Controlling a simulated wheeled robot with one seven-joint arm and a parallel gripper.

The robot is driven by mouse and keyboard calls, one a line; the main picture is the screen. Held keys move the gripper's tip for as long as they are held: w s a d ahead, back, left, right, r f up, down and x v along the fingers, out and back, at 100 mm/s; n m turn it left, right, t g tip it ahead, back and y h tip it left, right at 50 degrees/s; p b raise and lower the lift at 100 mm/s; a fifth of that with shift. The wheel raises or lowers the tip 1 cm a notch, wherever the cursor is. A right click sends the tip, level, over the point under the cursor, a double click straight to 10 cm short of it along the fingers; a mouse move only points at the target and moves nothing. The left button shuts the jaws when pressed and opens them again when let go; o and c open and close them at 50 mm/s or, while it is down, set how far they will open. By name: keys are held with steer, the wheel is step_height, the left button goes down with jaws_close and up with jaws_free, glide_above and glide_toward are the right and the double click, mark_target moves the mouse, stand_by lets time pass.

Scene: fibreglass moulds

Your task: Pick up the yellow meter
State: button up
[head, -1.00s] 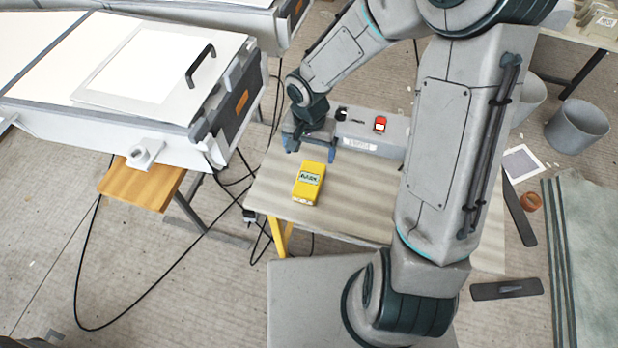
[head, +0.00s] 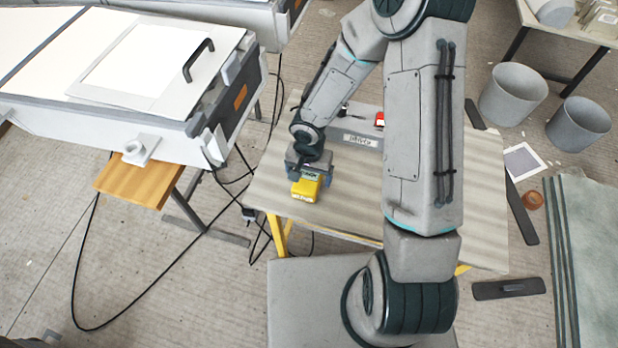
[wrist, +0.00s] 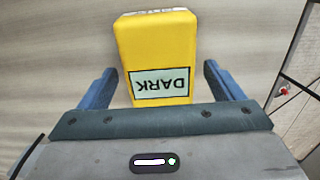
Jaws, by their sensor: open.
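The yellow meter (head: 306,190) lies on the table near its left front edge. In the wrist view the yellow meter (wrist: 157,48) shows a pale label reading "DARK", upside down. My gripper (head: 308,180) is over the meter in the head view and hides its far part. In the wrist view my gripper (wrist: 160,85) is open, with one blue finger on each side of the meter and a visible gap on both sides. The near end of the meter lies between the fingers.
The wooden-topped table (head: 350,215) has clear room right of the meter. A grey box (head: 358,138) with a red part (head: 379,120) stands behind, partly hidden by my arm. A white cabinet-like unit (head: 120,100) stands to the left. Grey buckets (head: 578,125) are at right.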

steer(key=shift+f, duration=0.55)
steer(key=c, duration=1.2)
steer(key=shift+o, duration=0.2)
steer(key=shift+r, duration=0.2)
